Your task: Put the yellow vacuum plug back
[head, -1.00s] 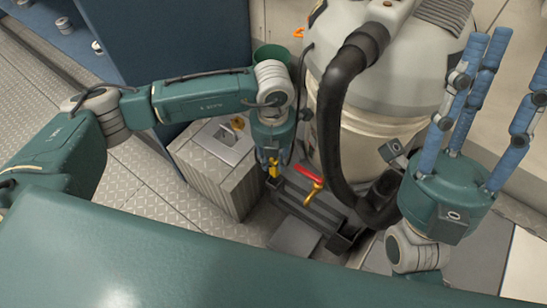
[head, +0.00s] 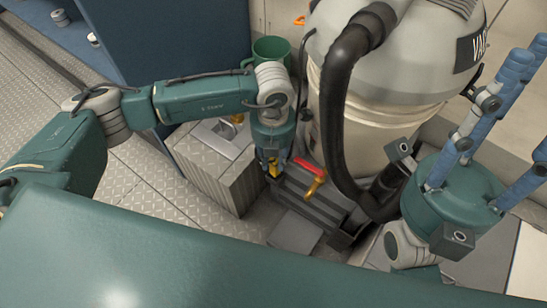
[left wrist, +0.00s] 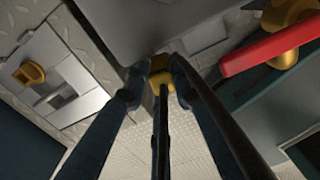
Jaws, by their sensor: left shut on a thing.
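The yellow vacuum plug (head: 272,169) is in my left gripper (head: 270,164), low between the ribbed box and the vacuum. In the left wrist view, the plug (left wrist: 161,74) shows as a small yellow piece between the dark fingertips (left wrist: 155,82), which close around it; most of it is hidden. The vacuum (head: 385,95) is a large grey and cream drum with a black hose, standing right of the gripper. I cannot see a socket for the plug. My right gripper (head: 508,125) has its blue fingers spread, empty, at the right.
A ribbed box (head: 214,168) has a metal panel with another yellow piece (left wrist: 30,72). A red-handled brass valve (head: 313,177) is close right of my left gripper. The black hose (head: 340,110) arches nearby. Checkered floor is clear at left.

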